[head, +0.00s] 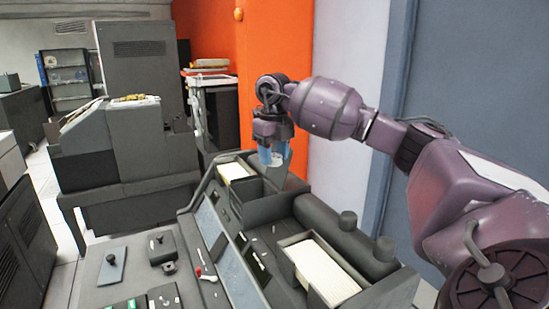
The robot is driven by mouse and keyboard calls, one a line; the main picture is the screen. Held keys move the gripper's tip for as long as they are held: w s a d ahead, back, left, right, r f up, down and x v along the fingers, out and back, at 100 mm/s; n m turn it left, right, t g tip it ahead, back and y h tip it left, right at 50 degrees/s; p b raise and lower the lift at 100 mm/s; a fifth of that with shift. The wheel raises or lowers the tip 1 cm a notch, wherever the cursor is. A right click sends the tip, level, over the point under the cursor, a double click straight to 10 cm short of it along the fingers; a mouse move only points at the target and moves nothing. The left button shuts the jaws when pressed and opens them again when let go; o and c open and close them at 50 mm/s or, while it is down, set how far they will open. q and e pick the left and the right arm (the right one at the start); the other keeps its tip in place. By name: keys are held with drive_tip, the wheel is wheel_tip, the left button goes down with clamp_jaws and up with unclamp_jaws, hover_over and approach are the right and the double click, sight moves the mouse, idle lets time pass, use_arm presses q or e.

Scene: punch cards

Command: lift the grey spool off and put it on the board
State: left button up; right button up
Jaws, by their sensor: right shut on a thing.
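My right gripper (271,158) points down over the back part of the grey punch-card machine, with its blue fingertips shut on a small pale grey thing. I take this as the grey spool (267,157); the fingers hide most of it. I cannot tell whether it still touches the machine below. A flat grey control board (135,249) with knobs and buttons lies at the front left; I cannot tell for sure that it is the task's board. My left gripper is not in view.
The machine holds one card tray (318,267) at the front and another (236,171) at the back. A second grey machine (120,148) stands at the left. An orange wall (285,50) rises behind my gripper.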

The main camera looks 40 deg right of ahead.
drive_tip(key=shift+r+p, duration=0.4)
drive_tip(key=shift+r, duration=0.65)
